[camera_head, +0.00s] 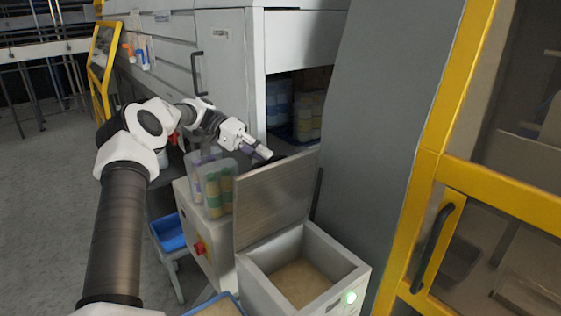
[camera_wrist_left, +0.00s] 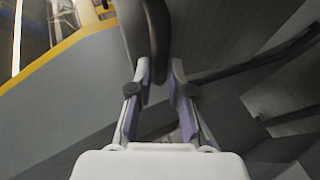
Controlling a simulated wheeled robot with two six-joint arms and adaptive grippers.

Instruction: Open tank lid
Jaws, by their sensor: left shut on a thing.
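The tank (camera_head: 346,262) is a white box at the bottom centre of the head view, with beige contents inside. Its grey metal lid (camera_head: 280,197) stands raised and tilted up along the tank's far left side, so the tank's mouth is uncovered. My left gripper (camera_head: 265,153) is at the lid's upper edge, on its far side. In the left wrist view, the fingers (camera_wrist_left: 158,85) with purple pads are closed around a dark curved handle (camera_wrist_left: 157,35). The handle is hidden behind the lid in the head view. My right gripper is out of view.
Clear containers with coloured cylinders (camera_head: 213,190) stand close left of the lid. A blue bin (camera_head: 170,233) sits lower left. A grey machine panel (camera_head: 375,110) and a yellow-framed door (camera_head: 430,190) bound the right. Floor at left is free.

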